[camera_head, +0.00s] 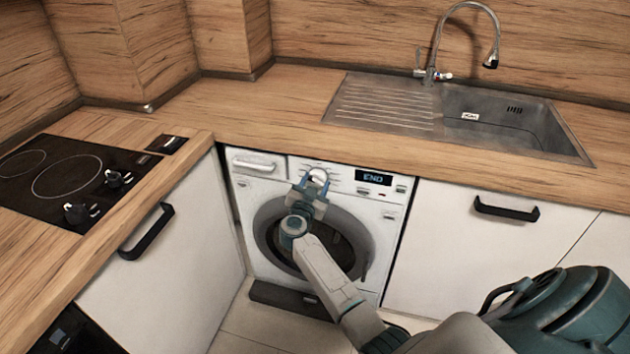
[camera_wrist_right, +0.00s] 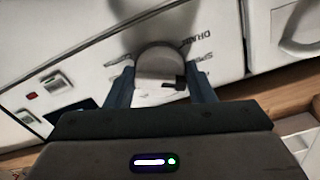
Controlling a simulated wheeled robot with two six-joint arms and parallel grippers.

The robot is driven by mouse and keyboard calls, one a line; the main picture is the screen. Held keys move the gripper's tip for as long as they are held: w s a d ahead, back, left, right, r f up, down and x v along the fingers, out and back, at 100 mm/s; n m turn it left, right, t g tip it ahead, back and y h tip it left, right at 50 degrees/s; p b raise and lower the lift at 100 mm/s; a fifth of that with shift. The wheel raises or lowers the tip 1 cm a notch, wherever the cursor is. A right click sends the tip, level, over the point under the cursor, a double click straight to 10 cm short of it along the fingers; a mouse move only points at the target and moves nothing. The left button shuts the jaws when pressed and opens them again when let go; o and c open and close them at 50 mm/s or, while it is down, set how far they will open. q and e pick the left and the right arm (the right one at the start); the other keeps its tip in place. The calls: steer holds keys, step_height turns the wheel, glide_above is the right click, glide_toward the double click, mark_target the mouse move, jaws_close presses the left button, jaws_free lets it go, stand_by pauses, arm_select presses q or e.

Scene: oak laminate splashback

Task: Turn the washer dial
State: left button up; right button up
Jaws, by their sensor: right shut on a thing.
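The washer (camera_head: 348,177) is white with a round dark door and stands under the counter. Its display (camera_head: 374,178) reads "END". The washer dial (camera_head: 318,175) is a round pale knob on the panel, left of the display. My right gripper (camera_head: 316,183) reaches up to the dial from below, with its blue fingers on either side of it. In the right wrist view, the dial (camera_wrist_right: 160,66) sits between the two fingers (camera_wrist_right: 162,88), which are shut on it. My left gripper is not in view.
A wooden counter (camera_head: 270,100) runs above the washer, with a steel sink (camera_head: 490,125) on the right and a black hob (camera_head: 65,180) on the left. Cabinet doors with black handles flank the washer. A detergent drawer (camera_head: 257,164) is closed at the panel's left.

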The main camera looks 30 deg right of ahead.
steer(key=m+p, duration=0.1)
steer(key=m, duration=0.1)
steer(key=shift+r+m, duration=0.1)
steer(key=shift+m, duration=0.3)
steer(key=m, duration=0.2)
steer(key=shift+m, duration=0.4)
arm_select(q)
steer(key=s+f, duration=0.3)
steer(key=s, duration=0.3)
arm_select(e)
steer(key=shift+a+m+p, duration=0.1)
steer(key=shift+m+p, duration=0.2)
steer(key=shift+m, duration=3.1)
steer(key=o, duration=1)
steer(key=shift+s+a, duration=0.1)
steer(key=shift+a, duration=0.1)
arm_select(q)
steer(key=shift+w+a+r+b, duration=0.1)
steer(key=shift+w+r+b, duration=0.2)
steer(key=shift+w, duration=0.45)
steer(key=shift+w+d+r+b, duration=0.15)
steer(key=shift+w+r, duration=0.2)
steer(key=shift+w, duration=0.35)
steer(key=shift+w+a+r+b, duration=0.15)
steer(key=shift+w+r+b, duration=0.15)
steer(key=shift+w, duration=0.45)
arm_select(e)
steer(key=shift+v, duration=5.15)
